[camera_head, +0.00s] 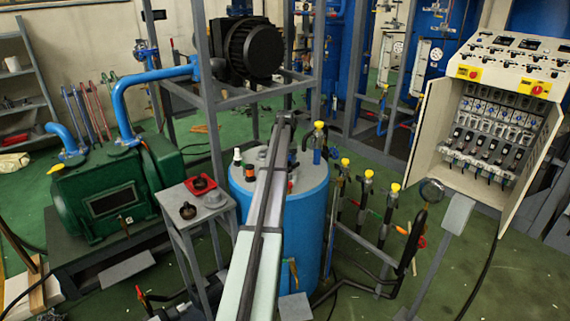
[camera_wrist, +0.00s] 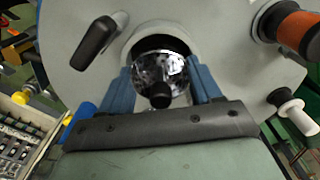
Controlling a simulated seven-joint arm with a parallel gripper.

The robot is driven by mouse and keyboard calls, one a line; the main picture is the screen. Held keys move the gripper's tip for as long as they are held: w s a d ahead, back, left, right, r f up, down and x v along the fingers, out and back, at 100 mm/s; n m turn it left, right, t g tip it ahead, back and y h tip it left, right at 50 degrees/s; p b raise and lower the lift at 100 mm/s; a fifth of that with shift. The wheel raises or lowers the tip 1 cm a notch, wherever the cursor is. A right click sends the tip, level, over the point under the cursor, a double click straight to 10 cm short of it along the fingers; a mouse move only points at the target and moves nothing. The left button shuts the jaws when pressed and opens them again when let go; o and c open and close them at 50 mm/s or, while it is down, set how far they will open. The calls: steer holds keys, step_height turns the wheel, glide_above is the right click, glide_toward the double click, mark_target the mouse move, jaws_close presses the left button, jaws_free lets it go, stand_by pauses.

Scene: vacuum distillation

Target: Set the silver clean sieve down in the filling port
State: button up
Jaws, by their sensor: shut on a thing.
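In the wrist view the silver sieve (camera_wrist: 159,74), shiny and speckled with a black knob (camera_wrist: 159,95), sits between the two blue fingers of my gripper (camera_wrist: 162,68). The gripper is shut on it. The filling port (camera_wrist: 152,43) is a dark round opening with a pale rim in the tank's grey top. The sieve overlaps the near part of this opening; I cannot tell whether it is inside or just above it. In the head view the blue tank (camera_head: 312,235) stands in the middle, and my arm crosses over its top, hiding the port and the sieve.
A black handle (camera_wrist: 97,42) stands left of the port. An orange-and-black fitting (camera_wrist: 295,30) and a white knob (camera_wrist: 294,113) are on the right. In the head view a small grey stand (camera_head: 190,222) left of the tank bears a red tray (camera_head: 199,185) and a dark round part (camera_head: 188,211).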

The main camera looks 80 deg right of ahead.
steer(key=o, duration=1.1)
steer(key=shift+o, duration=0.2)
steer(key=shift+f, duration=0.1)
steer(key=shift+o, duration=0.6)
steer(key=shift+a, duration=0.1)
steer(key=shift+w, duration=0.1)
steer(key=shift+r, duration=3.55)
